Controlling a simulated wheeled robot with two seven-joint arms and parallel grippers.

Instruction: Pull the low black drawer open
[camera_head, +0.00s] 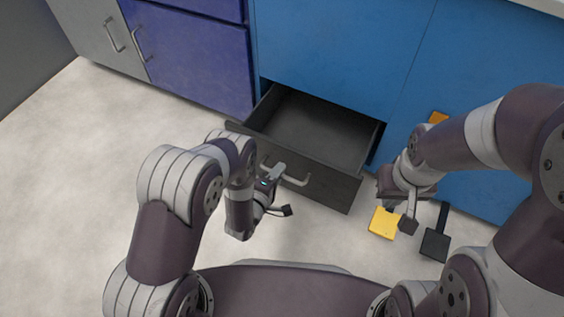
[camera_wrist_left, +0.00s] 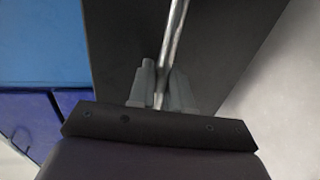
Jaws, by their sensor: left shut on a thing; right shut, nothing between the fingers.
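The low black drawer (camera_head: 318,122) is pulled out from the blue cabinet, and its inside looks empty. Its front panel (camera_head: 333,187) carries a pale metal bar handle (camera_head: 297,181). My left gripper (camera_head: 277,172) is at the left part of this handle. In the left wrist view the two fingers (camera_wrist_left: 163,92) are closed around the metal bar (camera_wrist_left: 174,45), with the dark drawer front behind it. My right gripper (camera_head: 408,222) is shut and empty, to the right of the drawer above the floor.
Blue cabinet fronts (camera_head: 335,45) rise behind the drawer, with dark blue doors (camera_head: 195,60) and a grey door (camera_head: 100,35) to the left. A yellow piece (camera_head: 383,222) and a black piece (camera_head: 435,243) lie on the floor at right. Pale floor (camera_head: 75,180) is clear at left.

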